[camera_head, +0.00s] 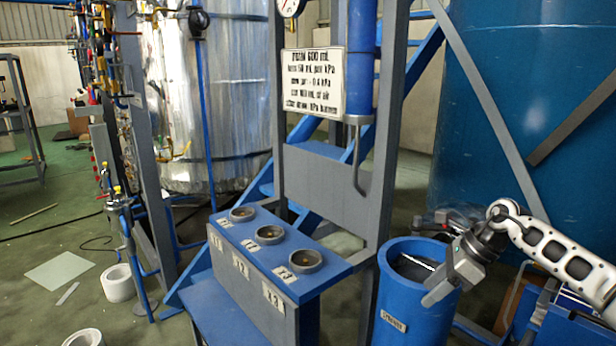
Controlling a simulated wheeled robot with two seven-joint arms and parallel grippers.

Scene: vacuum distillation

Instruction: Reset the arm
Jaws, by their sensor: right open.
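My right arm comes in from the right edge. Its gripper (432,292) is over the front right rim of an open blue cylindrical bin (408,312); whether it touches the rim I cannot tell. The gripper is open, with nothing seen between its fingers. The bin has a dark inside and a small white label low on its front. My left gripper is out of view.
Left of the bin stands a blue bench (325,268) with several round cups and numbered labels. A grey frame (385,150) rises behind it, carrying a white sign (313,82) and a gauge (290,6). Large tanks stand behind. Floor at left holds white rings (117,284).

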